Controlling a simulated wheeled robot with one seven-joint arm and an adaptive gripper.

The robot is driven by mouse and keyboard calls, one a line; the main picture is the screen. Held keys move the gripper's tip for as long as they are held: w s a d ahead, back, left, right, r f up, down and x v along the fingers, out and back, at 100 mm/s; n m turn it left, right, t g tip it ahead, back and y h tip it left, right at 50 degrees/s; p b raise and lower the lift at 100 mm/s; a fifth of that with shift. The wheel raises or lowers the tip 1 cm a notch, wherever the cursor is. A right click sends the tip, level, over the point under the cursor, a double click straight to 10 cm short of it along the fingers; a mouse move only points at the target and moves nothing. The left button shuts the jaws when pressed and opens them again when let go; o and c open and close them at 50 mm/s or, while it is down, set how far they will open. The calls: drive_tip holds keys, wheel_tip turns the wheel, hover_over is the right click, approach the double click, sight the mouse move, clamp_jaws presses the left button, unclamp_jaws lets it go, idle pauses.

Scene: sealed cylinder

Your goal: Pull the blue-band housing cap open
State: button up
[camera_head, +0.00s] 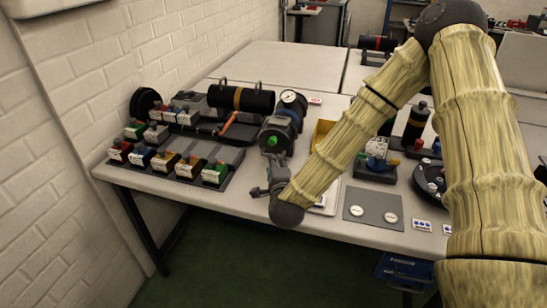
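A dark round housing (278,136) stands near the middle of the table, its front end facing me with a green spot. A bluish band (291,116) seems to run around it behind the front end; it is small and partly hidden. The front end looks closed, but the cap's edge is too small to make out. My gripper (271,178) is just in front of and below the housing, over the table's front edge. Its grey fingers are small and dark; I cannot tell whether they are open or touch the housing.
A pressure gauge (293,99) is right behind the housing. A black cylinder with a tan band (240,98) lies on a stand at back left. Racks of coloured blocks (172,165) fill the left. A grey mat with white discs (374,207) lies right of my arm.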

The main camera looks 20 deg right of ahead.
drive_tip(key=shift+p+x, duration=0.3)
drive_tip(key=shift+x, duration=2)
drive_tip(key=shift+c, duration=0.2)
clamp_jaws()
drive_tip(key=shift+a, duration=0.1)
